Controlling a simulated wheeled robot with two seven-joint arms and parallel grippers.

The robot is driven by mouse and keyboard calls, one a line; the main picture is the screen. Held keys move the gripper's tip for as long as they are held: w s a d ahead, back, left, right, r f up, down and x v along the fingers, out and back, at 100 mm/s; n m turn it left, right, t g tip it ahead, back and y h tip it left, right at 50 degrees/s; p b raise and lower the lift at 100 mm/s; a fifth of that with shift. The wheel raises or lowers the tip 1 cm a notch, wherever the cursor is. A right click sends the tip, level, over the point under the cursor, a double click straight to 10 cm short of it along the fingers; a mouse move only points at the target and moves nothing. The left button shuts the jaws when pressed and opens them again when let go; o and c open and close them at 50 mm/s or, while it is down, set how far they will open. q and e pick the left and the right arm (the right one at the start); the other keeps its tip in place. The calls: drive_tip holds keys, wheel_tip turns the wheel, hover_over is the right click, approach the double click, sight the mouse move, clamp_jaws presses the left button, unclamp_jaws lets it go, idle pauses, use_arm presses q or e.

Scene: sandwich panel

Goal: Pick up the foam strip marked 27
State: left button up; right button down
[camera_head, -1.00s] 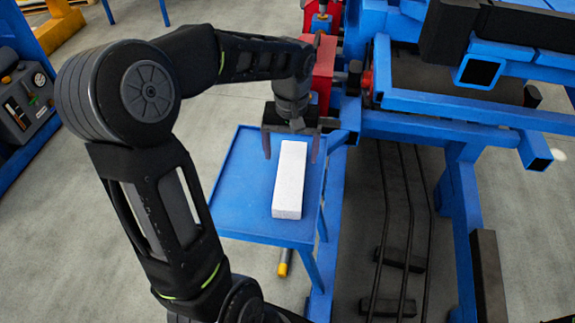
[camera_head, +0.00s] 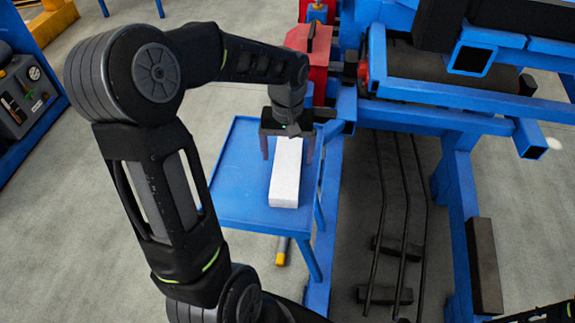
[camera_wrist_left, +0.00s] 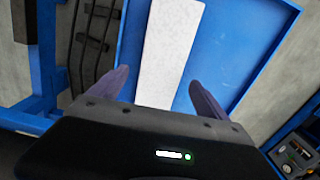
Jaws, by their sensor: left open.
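The white foam strip (camera_head: 286,178) lies lengthwise on a blue tray table (camera_head: 240,185) in the head view. No number is readable on it. My left gripper (camera_head: 287,154) is over the strip's far end, with one finger on each side. In the left wrist view the strip (camera_wrist_left: 168,50) passes between the two open fingers (camera_wrist_left: 158,92), with a gap on both sides. The strip's far end is hidden under the gripper. My right gripper is not in view.
A blue steel frame (camera_head: 440,118) with dark beams stands right of the table. A red part (camera_head: 312,50) stands just behind the gripper. Thin black rods (camera_head: 405,210) lie below the frame. The table's left side is bare.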

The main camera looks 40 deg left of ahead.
sight(287, 162)
use_arm(q)
wheel_tip(287, 162, down, 4)
drive_tip(key=shift+r, duration=0.1)
idle(0.6)
drive_tip(key=c, duration=1.5)
drive_tip(key=shift+o, duration=0.2)
wheel_tip(287, 162, up, 10)
